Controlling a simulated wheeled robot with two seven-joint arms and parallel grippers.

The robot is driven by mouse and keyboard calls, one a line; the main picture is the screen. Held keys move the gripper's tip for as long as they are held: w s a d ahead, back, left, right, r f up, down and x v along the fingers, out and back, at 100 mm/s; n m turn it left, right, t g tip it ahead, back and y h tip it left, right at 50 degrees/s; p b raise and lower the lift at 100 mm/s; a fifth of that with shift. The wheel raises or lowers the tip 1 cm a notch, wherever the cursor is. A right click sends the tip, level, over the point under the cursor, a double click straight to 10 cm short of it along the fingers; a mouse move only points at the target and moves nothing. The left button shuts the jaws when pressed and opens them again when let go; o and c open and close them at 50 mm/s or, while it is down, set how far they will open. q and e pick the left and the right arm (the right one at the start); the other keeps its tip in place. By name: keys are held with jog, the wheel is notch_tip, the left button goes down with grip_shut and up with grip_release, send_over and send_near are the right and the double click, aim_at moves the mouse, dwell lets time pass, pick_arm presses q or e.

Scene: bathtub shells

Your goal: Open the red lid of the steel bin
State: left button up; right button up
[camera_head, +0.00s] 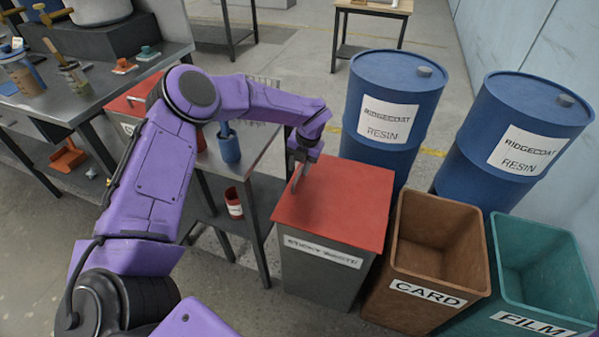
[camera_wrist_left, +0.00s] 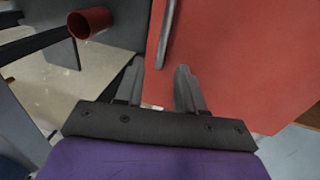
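The steel bin (camera_head: 320,280) stands at the centre of the head view, with a white label reading "STICKY WASTE" on its front. Its red lid (camera_head: 345,205) lies flat and shut on top. In the left wrist view the lid (camera_wrist_left: 240,60) fills the right side, with a grey bar-like handle (camera_wrist_left: 168,35) near its edge. My left gripper (camera_head: 298,182) is over the lid's left part, pointing down. In the wrist view its fingers (camera_wrist_left: 160,78) are apart with nothing between them, close to the handle's near end. Contact with the lid cannot be told. My right gripper is not in view.
An open brown CARD bin (camera_head: 402,300) and a green FILM bin (camera_head: 500,240) stand right of the steel bin. Blue resin drums (camera_head: 390,100) stand behind. A metal table (camera_head: 250,150) is at the left, with a red can (camera_head: 234,205) on its lower shelf.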

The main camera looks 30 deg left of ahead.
aim_at(296, 178)
pick_arm(q)
jog(key=f, duration=0.4)
jog(key=shift+a+f, duration=0.15)
jog(key=shift+a, duration=0.25)
grip_shut()
